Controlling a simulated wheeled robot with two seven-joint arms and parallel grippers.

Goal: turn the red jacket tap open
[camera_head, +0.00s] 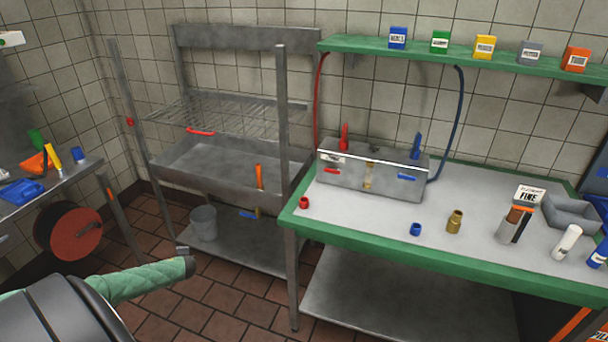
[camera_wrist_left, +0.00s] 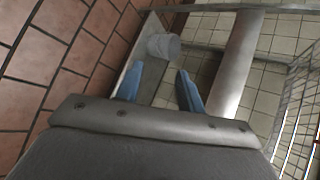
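A steel box (camera_head: 372,182) stands at the left back of the green-edged bench. A red upright lever (camera_head: 344,137) rises from its left end, beside a red hose (camera_head: 317,105); it looks like the red tap. A blue upright lever (camera_head: 416,146) stands at its right end. A short red piece (camera_head: 331,171) and a short blue piece (camera_head: 407,177) are on the front of the box. My left gripper (camera_head: 185,258) is low over the floor, well left of the bench and away from the taps. In the left wrist view its blue fingers (camera_wrist_left: 158,92) are apart and empty. My right gripper is not visible.
A steel sink stand (camera_head: 210,170) with a wire rack is left of the bench, a bucket (camera_head: 204,223) on its lower shelf. Its upright post stands between my left gripper and the bench. Red, blue and brass fittings, bottles and a grey tray (camera_head: 572,216) are on the bench.

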